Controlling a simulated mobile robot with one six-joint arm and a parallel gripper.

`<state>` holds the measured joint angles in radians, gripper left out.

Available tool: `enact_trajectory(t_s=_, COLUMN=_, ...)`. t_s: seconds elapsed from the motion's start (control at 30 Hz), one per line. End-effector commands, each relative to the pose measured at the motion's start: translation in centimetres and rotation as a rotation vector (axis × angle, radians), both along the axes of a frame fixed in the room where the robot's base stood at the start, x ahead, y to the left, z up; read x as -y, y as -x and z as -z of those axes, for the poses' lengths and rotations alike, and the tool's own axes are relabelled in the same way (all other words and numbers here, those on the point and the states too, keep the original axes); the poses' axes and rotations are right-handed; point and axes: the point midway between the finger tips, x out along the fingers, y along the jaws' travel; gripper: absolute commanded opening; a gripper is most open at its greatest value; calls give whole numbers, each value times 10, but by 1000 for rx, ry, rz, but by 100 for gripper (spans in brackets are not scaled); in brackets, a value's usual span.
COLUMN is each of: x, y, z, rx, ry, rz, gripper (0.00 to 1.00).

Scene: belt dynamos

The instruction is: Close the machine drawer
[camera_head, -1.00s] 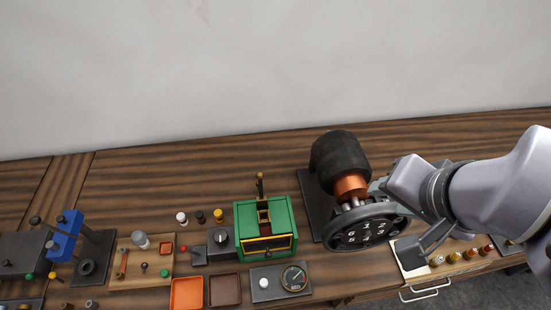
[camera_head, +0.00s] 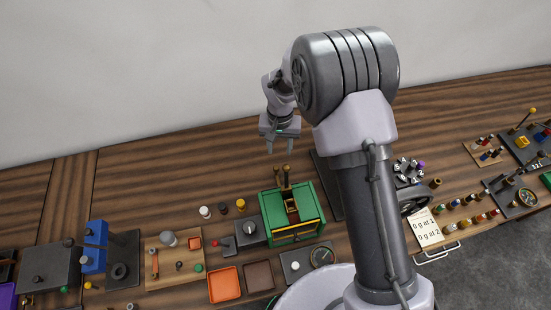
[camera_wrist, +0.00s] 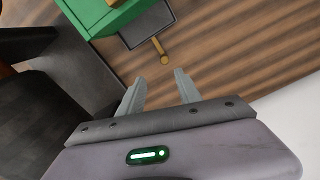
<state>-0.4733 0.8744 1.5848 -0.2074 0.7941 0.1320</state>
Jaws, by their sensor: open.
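The green machine box (camera_head: 290,222) with yellow trim stands on the bench near the middle. Upright brass posts (camera_head: 287,178) show at its back. In the wrist view, part of the green box (camera_wrist: 85,15) is at the top left. A dark flat part (camera_wrist: 147,24) extends from it, with a brass bar and knob (camera_wrist: 160,50) beyond. I cannot tell for certain whether this part is the drawer. My gripper (camera_head: 284,147) is open and empty, raised behind the green box with its fingers pointing down. In the wrist view, the open fingers (camera_wrist: 160,76) sit just below the brass knob.
Left of the box are a dark knob block (camera_head: 250,233) and small pegs. In front are an orange tray (camera_head: 224,284), a brown tray (camera_head: 259,276) and a gauge plate (camera_head: 308,261). A card (camera_head: 427,228) lies at right. Bare bench lies behind the box.

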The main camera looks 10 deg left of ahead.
Motion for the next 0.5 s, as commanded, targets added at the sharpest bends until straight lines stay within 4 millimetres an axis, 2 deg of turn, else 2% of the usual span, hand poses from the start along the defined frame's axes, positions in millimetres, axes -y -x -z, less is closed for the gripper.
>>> enact_trajectory(t_s=0.1, x=-1, y=1, z=37, rx=-4, ry=2, rz=-3, gripper=41)
enact_trajectory(t_s=0.3, x=-1, y=1, z=87, rx=-2, ry=0, rz=-1, gripper=41)
enact_trajectory(t_s=0.5, x=-2, y=0, z=111, rx=0, ry=0, rz=-2, gripper=41)
